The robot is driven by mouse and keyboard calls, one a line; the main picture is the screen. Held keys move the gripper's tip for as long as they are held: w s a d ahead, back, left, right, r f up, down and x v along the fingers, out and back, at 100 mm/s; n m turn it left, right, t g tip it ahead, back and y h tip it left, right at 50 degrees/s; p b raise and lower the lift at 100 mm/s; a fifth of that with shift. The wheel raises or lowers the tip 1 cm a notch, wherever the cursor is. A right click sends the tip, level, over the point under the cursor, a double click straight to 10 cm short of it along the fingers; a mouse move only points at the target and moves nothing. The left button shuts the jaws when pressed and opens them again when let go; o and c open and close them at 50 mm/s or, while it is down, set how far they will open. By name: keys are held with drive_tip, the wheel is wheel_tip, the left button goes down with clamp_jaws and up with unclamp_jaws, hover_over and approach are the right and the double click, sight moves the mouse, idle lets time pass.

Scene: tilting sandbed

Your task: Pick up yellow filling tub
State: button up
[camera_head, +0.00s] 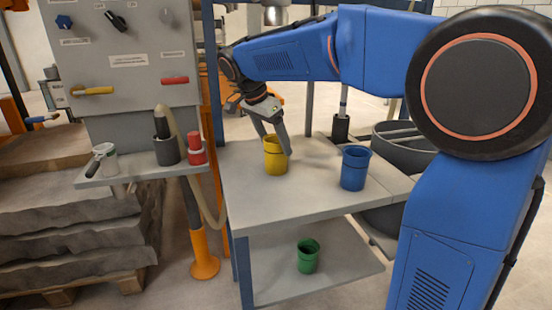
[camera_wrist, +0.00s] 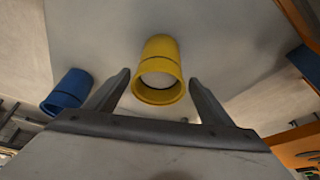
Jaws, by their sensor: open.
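The yellow filling tub (camera_head: 275,158) stands upright on the upper grey shelf. My gripper (camera_head: 275,146) is open at the tub, coming down from the upper left, with one finger in front of the tub's right side in the head view. In the wrist view the yellow tub (camera_wrist: 159,72) lies ahead, in line with the gap between the fingertips of my gripper (camera_wrist: 159,78). Its round rim faces the camera, and something pale shows inside. Whether a finger touches the tub cannot be told.
A blue tub (camera_head: 354,169) stands to the right on the same shelf (camera_head: 290,203). A green tub (camera_head: 308,256) is on the lower shelf. A control panel (camera_head: 125,60) with a ledge holding a red cylinder (camera_head: 196,150) is at left. The shelf's front is clear.

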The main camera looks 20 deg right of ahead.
drive_tip(key=shift+x, duration=2.6)
drive_tip(key=shift+d+r, duration=0.1)
drive_tip(key=shift+d, duration=0.05)
drive_tip(key=c, duration=1.5)
drive_tip(key=shift+o, duration=0.2)
drive_tip(key=shift+r, duration=0.1)
